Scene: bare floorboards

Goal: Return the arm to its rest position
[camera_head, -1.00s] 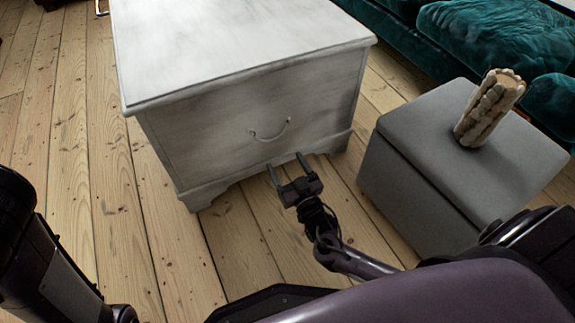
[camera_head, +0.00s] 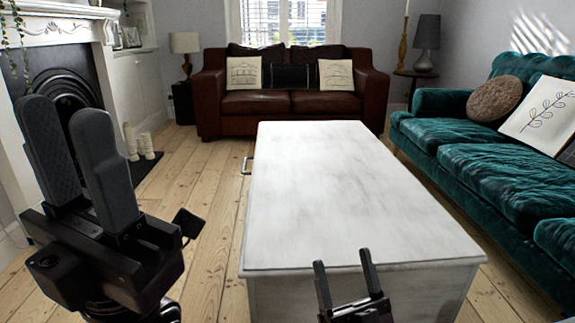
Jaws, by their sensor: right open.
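My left gripper (camera_head: 78,160) is raised high at the left, close to the camera, with its fingers pointing up. Its two thick fingers stand slightly apart at the tips, with nothing between them. My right gripper (camera_head: 342,265) is at the bottom centre, pointing up, open and empty. It shows in front of the near end of the white chest (camera_head: 350,190). Most of the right arm is below the picture. The chest's near face is partly hidden by the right gripper. I cannot tell the gap between that gripper and the chest.
A teal sofa (camera_head: 470,150) lines the right side. A brown leather sofa (camera_head: 265,102) stands at the back under a window. A fireplace (camera_head: 60,60) and white candles (camera_head: 138,140) are at the left. Bare floorboards (camera_head: 205,200) are clear left of the chest.

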